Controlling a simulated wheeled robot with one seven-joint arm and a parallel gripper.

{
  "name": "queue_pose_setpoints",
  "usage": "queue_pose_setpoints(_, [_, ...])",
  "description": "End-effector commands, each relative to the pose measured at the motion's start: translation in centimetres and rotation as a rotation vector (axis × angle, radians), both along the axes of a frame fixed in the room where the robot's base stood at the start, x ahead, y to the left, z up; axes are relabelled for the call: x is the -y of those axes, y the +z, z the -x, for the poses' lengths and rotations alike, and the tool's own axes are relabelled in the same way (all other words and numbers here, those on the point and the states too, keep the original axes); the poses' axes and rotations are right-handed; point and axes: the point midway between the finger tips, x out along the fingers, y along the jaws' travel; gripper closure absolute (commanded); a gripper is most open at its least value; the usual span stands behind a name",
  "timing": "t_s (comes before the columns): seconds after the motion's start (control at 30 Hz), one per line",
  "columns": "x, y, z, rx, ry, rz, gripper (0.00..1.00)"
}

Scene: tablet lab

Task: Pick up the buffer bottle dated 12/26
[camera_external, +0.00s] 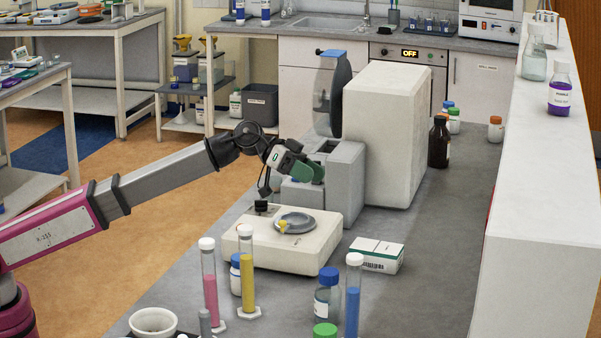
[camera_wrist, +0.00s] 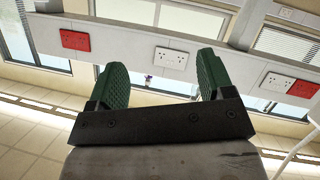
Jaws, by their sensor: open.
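My gripper (camera_external: 308,172) is raised above the bench beside the grey and white machine, and its green fingers show there. In the wrist view my gripper (camera_wrist: 162,88) has its two green fingers wide apart with nothing between them. A clear bottle with a blue cap and a pale label (camera_external: 327,300) stands upright at the front of the bench. A smaller white bottle with a blue cap (camera_external: 236,278) stands partly behind the tubes. A green-capped bottle (camera_external: 325,330) is cut off by the lower edge. I cannot read a date on any label. My gripper is apart from all of them.
Tall tubes with pink (camera_external: 210,290), yellow (camera_external: 247,270) and blue (camera_external: 352,305) contents stand near the bottles. A white balance-like device (camera_external: 265,250) and a small box (camera_external: 377,254) lie behind them. The large white machine (camera_external: 385,130) stands close to my gripper.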

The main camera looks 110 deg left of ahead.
Motion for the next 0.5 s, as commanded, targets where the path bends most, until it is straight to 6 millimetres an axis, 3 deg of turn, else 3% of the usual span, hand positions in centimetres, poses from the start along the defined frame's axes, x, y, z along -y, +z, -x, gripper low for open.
queue_pose_setpoints(0.03, [2.7,-0.4,-0.8,0.01,-0.04,-0.024,0.26])
queue_pose_setpoints(0.1, [5.9,-1.5,-1.7,0.019,-0.085,-0.069,0.26])
queue_pose_setpoints(0.3, [14.2,-7.1,-3.6,0.025,-0.172,-0.215,0.26])
queue_pose_setpoints(0.5, [19.2,-10.5,-4.3,0.033,-0.225,-0.315,0.26])
